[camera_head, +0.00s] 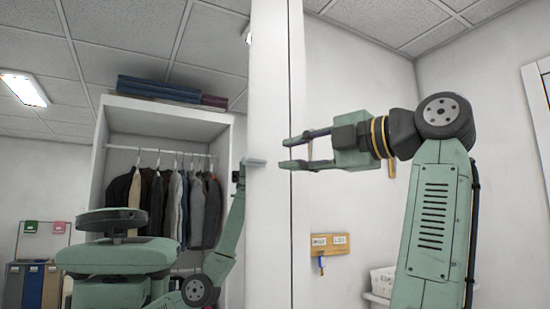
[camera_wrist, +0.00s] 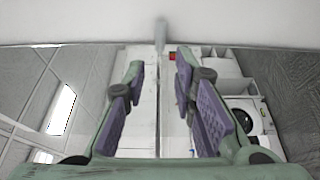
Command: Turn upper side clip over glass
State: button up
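The glass (camera_head: 225,120) looks like a mirror pane and fills the left of the head view, with what seems to be my reflection in it. A small pale grey clip (camera_head: 254,162) sticks out sideways at its right edge, against a white strip of wall. The clip also shows in the wrist view (camera_wrist: 160,36), ahead of and between my fingers. My gripper (camera_head: 284,154) is open and empty, pointing left, with its fingertips just right of the clip. It also shows in the wrist view (camera_wrist: 160,75). I cannot tell whether the clip overlaps the glass.
The white wall (camera_head: 335,80) runs behind my gripper. A small wooden hook board (camera_head: 330,244) hangs below, and a white basket (camera_head: 382,281) stands lower right. A wardrobe with coats (camera_head: 165,205) shows in the pane. The wrist view shows a washing machine (camera_wrist: 245,118) at right.

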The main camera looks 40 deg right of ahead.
jog(key=s, duration=0.3)
jog(key=shift+s+d, duration=0.25)
jog(key=shift+s, duration=0.15)
